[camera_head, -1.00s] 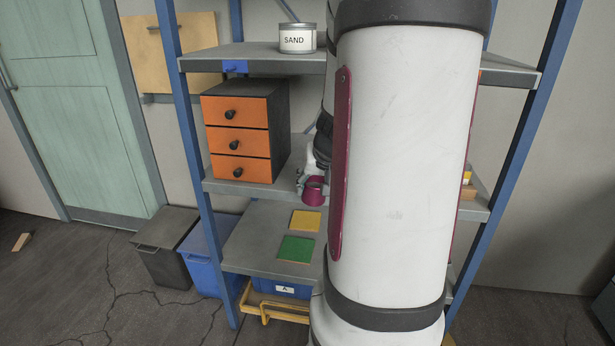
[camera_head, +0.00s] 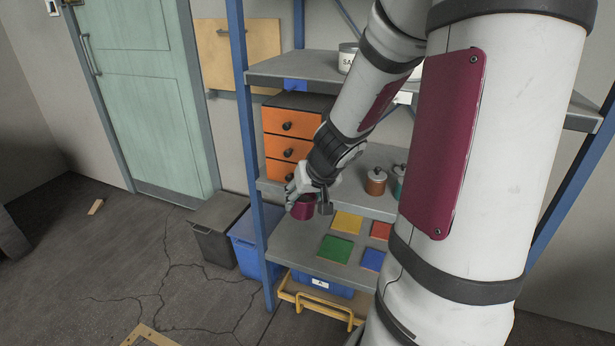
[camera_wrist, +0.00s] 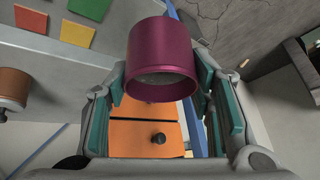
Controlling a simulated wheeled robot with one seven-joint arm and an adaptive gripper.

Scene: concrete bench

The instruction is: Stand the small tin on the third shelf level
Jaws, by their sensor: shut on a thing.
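A small magenta tin (camera_head: 303,209), open at one end and hollow, is in my gripper (camera_head: 308,198). In the wrist view the tin (camera_wrist: 161,55) sits between the two teal-padded fingers, its open rim facing my wrist side. In the head view it hangs about upright in front of the shelf rack, near the left blue post, slightly below the drawer shelf's edge. The rack has a lower shelf (camera_head: 310,258) with coloured tiles, a middle shelf (camera_head: 345,197) with the drawers, and an upper shelf (camera_head: 280,72). My arm hides much of the rack's right side.
An orange drawer unit (camera_head: 290,125) stands on the middle shelf. A brown canister (camera_head: 375,183) and a teal one (camera_head: 399,188) stand to its right. A white SAND tin (camera_head: 346,58) is on the upper shelf, partly hidden. Dark and blue bins (camera_head: 244,235) stand left on the floor.

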